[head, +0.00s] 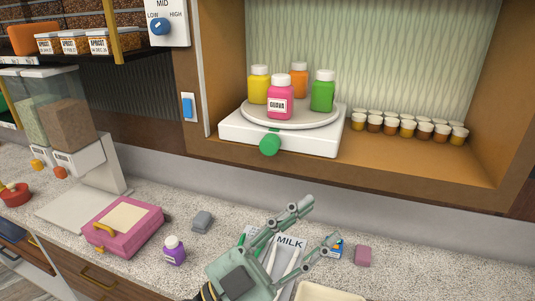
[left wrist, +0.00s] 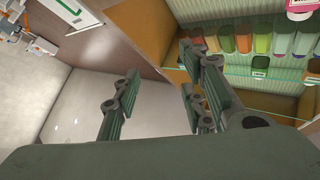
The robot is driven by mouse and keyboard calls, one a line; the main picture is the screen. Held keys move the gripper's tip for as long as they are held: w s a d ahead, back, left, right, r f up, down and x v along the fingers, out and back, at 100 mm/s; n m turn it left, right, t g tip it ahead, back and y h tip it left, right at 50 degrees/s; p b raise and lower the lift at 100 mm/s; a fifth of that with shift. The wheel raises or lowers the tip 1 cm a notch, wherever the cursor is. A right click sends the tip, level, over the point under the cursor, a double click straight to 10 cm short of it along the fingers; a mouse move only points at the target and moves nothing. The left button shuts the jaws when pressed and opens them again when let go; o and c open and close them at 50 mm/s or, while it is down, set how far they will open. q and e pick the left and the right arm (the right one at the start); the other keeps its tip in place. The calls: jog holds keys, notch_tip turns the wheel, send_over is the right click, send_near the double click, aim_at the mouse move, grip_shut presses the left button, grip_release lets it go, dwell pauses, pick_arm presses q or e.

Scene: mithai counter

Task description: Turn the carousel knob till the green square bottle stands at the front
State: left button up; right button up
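The carousel (head: 325,145) is a white base with a round turntable (head: 312,120), standing in the wooden alcove. Its green knob (head: 269,144) is on the front face. The pink bottle labelled GUAVA (head: 280,100) stands at the front. The green bottle (head: 322,91) is at the right, the yellow bottle (head: 259,84) at the left and the orange bottle (head: 299,80) at the back. My left gripper (head: 320,222) is open and empty above the counter, below and right of the knob and apart from it. Its spread fingers also show in the left wrist view (left wrist: 160,63). My right gripper is out of view.
Several small cups (head: 408,126) stand right of the carousel. On the counter are a pink box (head: 122,228), a purple bottle (head: 174,250), a grey block (head: 202,222), a pink block (head: 363,256) and a MILK pack (head: 290,241) partly behind my gripper. Dispensers (head: 68,122) stand left.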

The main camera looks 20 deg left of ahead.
pick_arm(q)
jog(key=w+a+r+n+t+y, duration=0.1)
jog(key=w+a+n+t+y, duration=0.35)
jog(key=a+y, duration=0.2)
jog(key=n+y, duration=0.3)
jog(key=y, duration=0.3)
send_near(270, 152)
jog(key=w, duration=0.2)
jog(key=shift+m+t, duration=0.25)
jog(key=shift+t, duration=0.1)
jog(key=p+x, duration=0.2)
jog(key=x, duration=0.4)
jog(key=shift+s+d+r, duration=0.1)
jog(key=shift+d+r, duration=0.05)
jog(key=shift+d, duration=0.05)
jog(key=shift+w+d+r, duration=0.1)
jog(key=shift+w, duration=0.45)
jog(key=shift+s, duration=0.1)
jog(key=c, duration=1)
